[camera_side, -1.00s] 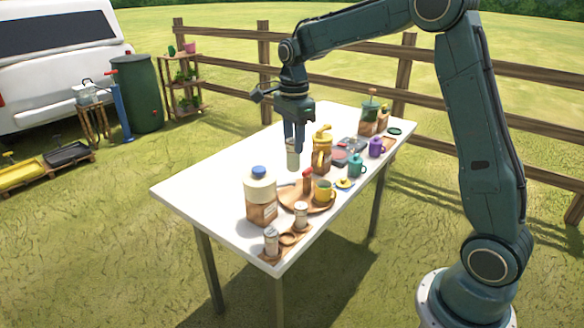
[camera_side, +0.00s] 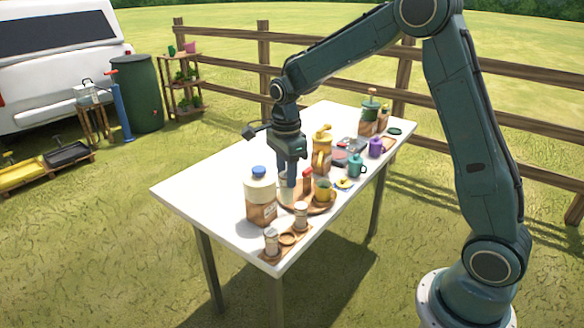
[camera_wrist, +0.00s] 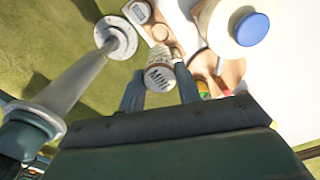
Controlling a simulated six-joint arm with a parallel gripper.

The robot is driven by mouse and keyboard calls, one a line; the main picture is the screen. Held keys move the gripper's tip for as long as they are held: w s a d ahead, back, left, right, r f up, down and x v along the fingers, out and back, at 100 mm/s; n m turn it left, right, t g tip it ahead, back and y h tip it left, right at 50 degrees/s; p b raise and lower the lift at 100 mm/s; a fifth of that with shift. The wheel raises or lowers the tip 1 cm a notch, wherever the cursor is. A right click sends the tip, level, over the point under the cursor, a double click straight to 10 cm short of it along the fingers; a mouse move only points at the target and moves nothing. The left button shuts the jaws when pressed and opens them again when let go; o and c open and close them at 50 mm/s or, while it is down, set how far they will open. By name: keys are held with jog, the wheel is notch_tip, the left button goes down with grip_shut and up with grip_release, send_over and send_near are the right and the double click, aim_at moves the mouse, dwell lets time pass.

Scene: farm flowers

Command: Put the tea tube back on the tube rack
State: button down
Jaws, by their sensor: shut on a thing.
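My gripper (camera_side: 286,178) is shut on a pale tea tube (camera_wrist: 160,76), whose label seems to read "MINT". The tube is above the table beside the blue-capped jar; the side view shows only a little of it. The wooden tube rack (camera_side: 288,239) is at the table's near corner, lower in the side view than my gripper. It carries one tube (camera_side: 271,242) at its left end and another (camera_side: 301,214) at its right end, with an empty round hole between them. The rack also shows in the wrist view (camera_wrist: 161,33), beyond the held tube.
The large jar (camera_side: 260,199) with a blue cap stands close left of my gripper. A yellow dispenser (camera_side: 322,150) stands behind. The table's left part is clear.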

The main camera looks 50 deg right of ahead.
aim_at(287, 203)
notch_tip(287, 203, down, 9)
jog(key=shift+f, duration=0.1)
dwell(0.3)
jog(key=shift+f, duration=2.1)
jog(key=shift+f, duration=0.1)
jog(key=c, duration=1)
grip_release()
notch_tip(287, 203, up, 11)
jog(key=shift+r, duration=0.65)
